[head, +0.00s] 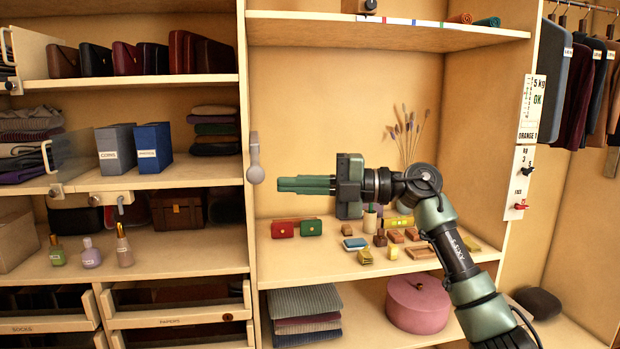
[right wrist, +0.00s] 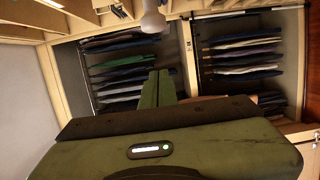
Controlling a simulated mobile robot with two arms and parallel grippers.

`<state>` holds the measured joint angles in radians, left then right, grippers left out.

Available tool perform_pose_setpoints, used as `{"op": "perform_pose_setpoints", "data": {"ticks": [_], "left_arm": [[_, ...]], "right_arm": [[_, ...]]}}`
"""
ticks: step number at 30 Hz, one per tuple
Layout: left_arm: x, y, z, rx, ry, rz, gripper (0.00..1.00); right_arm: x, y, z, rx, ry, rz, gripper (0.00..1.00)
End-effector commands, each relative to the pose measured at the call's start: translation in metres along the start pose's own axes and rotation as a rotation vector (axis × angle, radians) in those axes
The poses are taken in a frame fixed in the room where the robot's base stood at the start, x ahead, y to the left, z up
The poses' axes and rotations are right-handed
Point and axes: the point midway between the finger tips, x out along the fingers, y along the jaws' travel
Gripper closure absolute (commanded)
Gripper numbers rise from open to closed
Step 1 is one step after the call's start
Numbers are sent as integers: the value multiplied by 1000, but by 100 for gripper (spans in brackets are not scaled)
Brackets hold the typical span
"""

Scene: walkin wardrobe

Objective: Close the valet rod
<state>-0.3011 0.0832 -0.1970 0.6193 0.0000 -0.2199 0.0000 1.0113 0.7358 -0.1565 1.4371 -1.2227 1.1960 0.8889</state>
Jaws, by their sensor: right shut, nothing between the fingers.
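The valet rod (head: 255,172) appears to be the pale grey rod with a rounded end. It sticks out from the front edge of the upright panel between the left shelves and the middle bay. Its pale knob also shows at the top of the right wrist view (right wrist: 153,22), beyond my fingertips. My right gripper (head: 281,184) is shut and empty. Its green fingers point left toward the rod's knob, slightly lower and to its right in the head view. They look apart from the knob, but the depth gap is hard to judge. My left gripper is not in view.
The middle shelf (head: 290,262) below my right gripper holds a red box (head: 283,228), a green box (head: 311,227) and several small items. Perfume bottles (head: 124,246) stand on the left shelf. A pink round box (head: 417,303) sits lower down. Clothes hang at the right.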

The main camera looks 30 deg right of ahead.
Motion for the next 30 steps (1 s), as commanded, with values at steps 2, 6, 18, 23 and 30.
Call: {"op": "perform_pose_setpoints", "data": {"ticks": [2,6,18,23,30], "left_arm": [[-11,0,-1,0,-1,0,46],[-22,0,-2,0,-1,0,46],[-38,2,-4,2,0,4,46],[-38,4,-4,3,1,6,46],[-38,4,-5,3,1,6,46]], "right_arm": [[20,5,-1,2,4,3,100],[50,5,-1,3,4,3,100],[57,1,38,2,-1,2,100],[57,0,40,1,-1,2,100],[57,0,40,1,-1,2,100]]}}
